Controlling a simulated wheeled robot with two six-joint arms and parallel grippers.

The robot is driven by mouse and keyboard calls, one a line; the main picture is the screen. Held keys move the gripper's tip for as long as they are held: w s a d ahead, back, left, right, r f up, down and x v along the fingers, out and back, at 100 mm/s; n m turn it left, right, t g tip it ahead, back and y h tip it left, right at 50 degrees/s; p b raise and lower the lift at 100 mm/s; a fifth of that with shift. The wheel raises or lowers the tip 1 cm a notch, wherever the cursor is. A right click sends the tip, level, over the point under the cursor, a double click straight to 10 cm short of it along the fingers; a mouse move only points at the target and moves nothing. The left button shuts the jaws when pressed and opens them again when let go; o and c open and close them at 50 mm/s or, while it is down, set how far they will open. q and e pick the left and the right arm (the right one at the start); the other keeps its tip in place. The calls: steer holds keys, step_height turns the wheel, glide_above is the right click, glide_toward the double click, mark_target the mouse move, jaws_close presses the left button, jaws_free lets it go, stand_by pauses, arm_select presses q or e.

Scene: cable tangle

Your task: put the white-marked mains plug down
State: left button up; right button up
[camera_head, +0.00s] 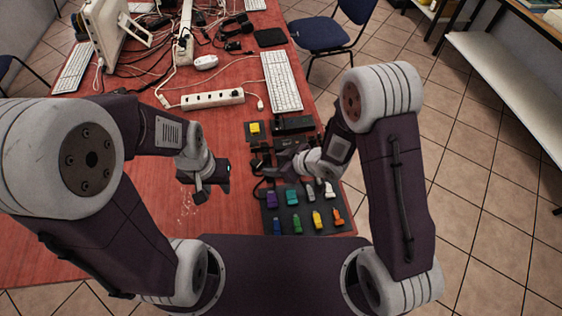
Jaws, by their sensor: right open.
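My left gripper (204,187) hangs over the red table, left of the dark mats. Its fingers are small and dark here, and I cannot tell whether it holds anything. My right gripper (284,162) is open over the dark mats, pointing left. Dark plug-like pieces (261,163) lie beside and partly under its fingers. I cannot make out a white mark on any of them, so I cannot pick out the white-marked mains plug.
A dark mat (307,226) holds several coloured connectors. A yellow block (254,128) sits on a small pad behind. A white power strip (212,99), a keyboard (281,81) and tangled cables lie farther back. Bare red table (226,217) lies left of the mat.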

steer(key=v, duration=0.3)
steer(key=shift+s+d+r, duration=0.15)
steer(key=shift+d+r, duration=0.1)
steer(key=s+d+r+m+h, duration=0.1)
steer(key=d+m+h, duration=0.15)
steer(key=d, duration=0.35)
steer(key=s+d+r+m+g+h, duration=0.1)
steer(key=d+r+m+h, duration=0.15)
steer(key=d, duration=0.35)
steer(key=s+d+m+h, duration=0.1)
steer(key=d+m+h, duration=0.15)
steer(key=d, duration=0.25)
steer(key=s+d+r+m+g, duration=0.1)
steer(key=s+r+m+g, duration=0.1)
steer(key=s+m, duration=0.2)
steer(key=s, duration=0.3)
steer(key=shift+s+g, duration=0.35)
steer(key=shift+g, duration=0.05)
steer(key=shift+d+r+p, duration=0.2)
steer(key=shift+r+p, duration=0.05)
steer(key=shift+p, duration=0.05)
